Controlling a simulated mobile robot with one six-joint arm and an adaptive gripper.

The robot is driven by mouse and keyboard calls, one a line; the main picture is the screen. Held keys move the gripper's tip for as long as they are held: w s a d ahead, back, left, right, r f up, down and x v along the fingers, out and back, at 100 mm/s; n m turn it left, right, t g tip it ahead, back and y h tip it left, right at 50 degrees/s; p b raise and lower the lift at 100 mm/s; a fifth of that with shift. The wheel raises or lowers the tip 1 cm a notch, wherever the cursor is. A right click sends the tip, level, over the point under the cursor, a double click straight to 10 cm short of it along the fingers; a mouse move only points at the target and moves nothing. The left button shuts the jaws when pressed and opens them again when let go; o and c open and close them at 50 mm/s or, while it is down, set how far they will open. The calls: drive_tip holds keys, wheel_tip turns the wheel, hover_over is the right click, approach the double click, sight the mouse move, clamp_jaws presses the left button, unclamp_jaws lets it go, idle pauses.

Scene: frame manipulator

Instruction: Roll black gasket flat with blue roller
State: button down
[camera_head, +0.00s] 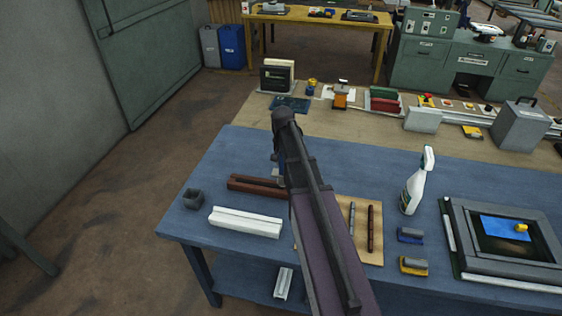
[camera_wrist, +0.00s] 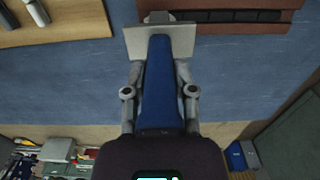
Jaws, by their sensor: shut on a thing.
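My gripper (camera_wrist: 159,75) is shut on the blue roller (camera_wrist: 158,95), with one finger on each side of its blue handle in the wrist view. A wide pale grey head sits at the roller's far end. A red-brown bar (camera_wrist: 285,28) with a dark segmented strip along it lies close beyond that head; I cannot tell whether they touch. The strip (camera_wrist: 225,16) looks like the black gasket, though I cannot be sure. In the head view the bar (camera_head: 250,185) lies on the blue table, and my arm hides its right end and most of my gripper.
A white profile (camera_head: 245,222) and a small dark cup (camera_head: 193,198) lie left on the blue table (camera_head: 215,165). A board (camera_head: 343,208) with pen-like tools, a spray bottle (camera_head: 415,185), two small blocks and a grey frame (camera_head: 500,240) are right. The table's back-left is clear.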

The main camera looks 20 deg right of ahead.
drive_tip(key=shift+r, duration=0.1)
wheel_tip(320, 180, up, 6)
drive_tip(key=p, duration=0.6)
idle(0.7)
